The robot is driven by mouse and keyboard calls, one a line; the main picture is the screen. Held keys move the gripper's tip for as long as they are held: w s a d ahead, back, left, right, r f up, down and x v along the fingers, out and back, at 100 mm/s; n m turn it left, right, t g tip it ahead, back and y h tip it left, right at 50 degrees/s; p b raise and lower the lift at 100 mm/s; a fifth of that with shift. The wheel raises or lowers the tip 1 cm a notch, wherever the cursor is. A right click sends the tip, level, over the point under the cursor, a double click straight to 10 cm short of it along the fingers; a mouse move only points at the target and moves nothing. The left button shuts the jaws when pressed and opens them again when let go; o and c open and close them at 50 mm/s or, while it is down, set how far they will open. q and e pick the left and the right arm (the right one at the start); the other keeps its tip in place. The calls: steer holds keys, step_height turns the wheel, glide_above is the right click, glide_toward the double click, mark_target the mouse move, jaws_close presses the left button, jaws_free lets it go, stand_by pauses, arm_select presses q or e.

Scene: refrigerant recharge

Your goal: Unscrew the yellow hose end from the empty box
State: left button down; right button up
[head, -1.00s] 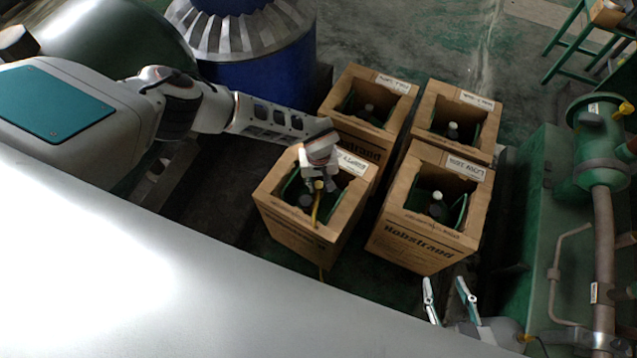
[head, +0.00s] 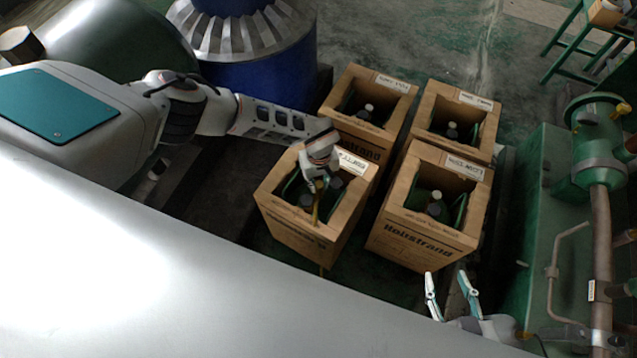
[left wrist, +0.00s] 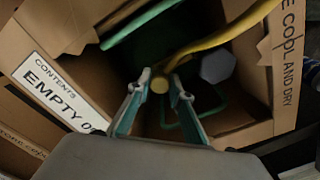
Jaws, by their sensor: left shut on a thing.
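The empty box (head: 292,236) is the front-left open cardboard box; its label reads "CONTENTS EMPTY" in the left wrist view (left wrist: 62,92). My left gripper (head: 316,184) reaches down into its opening. In the left wrist view my left gripper (left wrist: 160,84) is shut on the yellow hose end (left wrist: 159,85), with a finger on each side. The yellow hose (left wrist: 225,35) runs from there to the upper right. A grey cap (left wrist: 217,66) lies beside it inside the box. The thread under the hose end is hidden. My right gripper (head: 451,298) is open and empty at the lower right.
Three other open cardboard boxes, at the back left (head: 340,130), back right (head: 432,115) and front right (head: 415,240), stand close by, each with a capped cylinder inside. A blue drum (head: 262,70) stands behind my left arm. Green pipework (head: 600,150) is at the right.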

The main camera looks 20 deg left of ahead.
arm_select(q)
steer(key=shift+n, duration=0.7)
arm_select(e)
steer(key=shift+w+r, duration=0.15)
steer(key=shift+r, duration=0.2)
arm_select(q)
steer(key=shift+s, duration=0.1)
steer(key=shift+n+p, duration=0.4)
steer(key=shift+n, duration=1.4)
arm_select(e)
steer(key=shift+w+r+t, duration=0.15)
steer(key=shift+w+r, duration=0.1)
steer(key=shift+r, duration=0.2)
steer(key=shift+w+r+t, duration=0.15)
steer(key=shift+w+r, duration=0.05)
steer(key=shift+r, duration=0.25)
arm_select(q)
steer(key=shift+f, duration=0.1)
arm_select(e)
steer(key=shift+r, duration=0.1)
